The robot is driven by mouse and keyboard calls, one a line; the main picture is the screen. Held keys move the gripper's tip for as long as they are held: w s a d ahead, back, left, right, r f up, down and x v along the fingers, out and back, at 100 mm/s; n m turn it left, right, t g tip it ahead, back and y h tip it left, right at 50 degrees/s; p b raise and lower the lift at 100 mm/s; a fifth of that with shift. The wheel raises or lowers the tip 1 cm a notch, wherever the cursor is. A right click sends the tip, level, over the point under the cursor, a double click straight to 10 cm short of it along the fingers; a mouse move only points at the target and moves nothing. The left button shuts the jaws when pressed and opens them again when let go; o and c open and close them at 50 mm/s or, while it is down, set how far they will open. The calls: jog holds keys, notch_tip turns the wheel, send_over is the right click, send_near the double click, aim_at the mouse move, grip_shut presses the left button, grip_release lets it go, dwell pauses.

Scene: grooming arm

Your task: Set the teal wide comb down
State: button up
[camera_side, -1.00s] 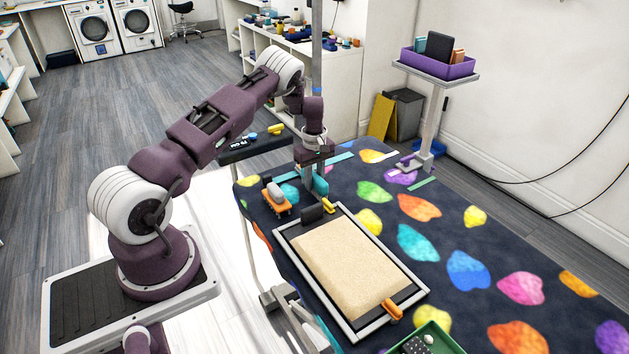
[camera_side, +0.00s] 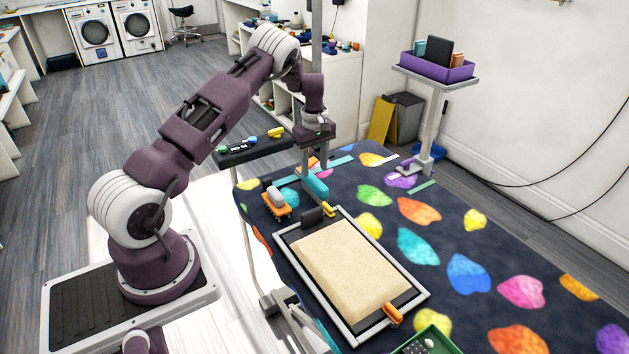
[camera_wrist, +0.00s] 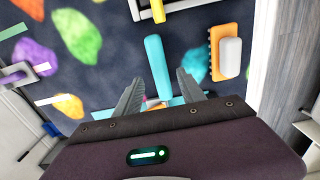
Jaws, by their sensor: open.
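My gripper (camera_wrist: 160,80) is open, with one finger on each side of the comb and a gap to both. In the side view my gripper (camera_side: 312,162) is above the comb's far end.
An orange brush with a pale grey top (camera_side: 276,201) lies left of the comb; it also shows in the wrist view (camera_wrist: 228,52). The cover to the right is mostly clear.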

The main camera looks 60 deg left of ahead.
aim_at(317, 180)
jog(key=s+d+r+m+t, duration=0.15)
jog(key=d+r, duration=0.25)
jog(key=r, duration=0.5)
jog(key=d+r+m, duration=0.2)
jog(key=d+r, duration=0.2)
jog(key=r, duration=0.4)
jog(key=s+d+r+m+t, duration=0.1)
jog(key=s+d+r+m, duration=0.4)
jog(key=d+r, duration=0.55)
jog(key=s+d+r+m+t, duration=0.1)
jog(key=s+d+r+m, duration=0.1)
jog(key=s+d, duration=0.35)
jog(key=s+d+r+m+t, duration=0.1)
jog(key=s+d+r+m, duration=0.15)
jog(key=s, duration=0.55)
jog(key=s+d+f+m, duration=0.1)
jog(key=s+d+m, duration=0.1)
jog(key=s, duration=0.3)
jog(key=s+d+f+m+t, duration=0.1)
jog(key=s+f+m, duration=0.1)
jog(key=s, duration=0.3)
jog(key=shift+s+d+f+m, duration=0.25)
jog(key=shift+d+m, duration=0.15)
jog(key=shift+m, duration=0.1)
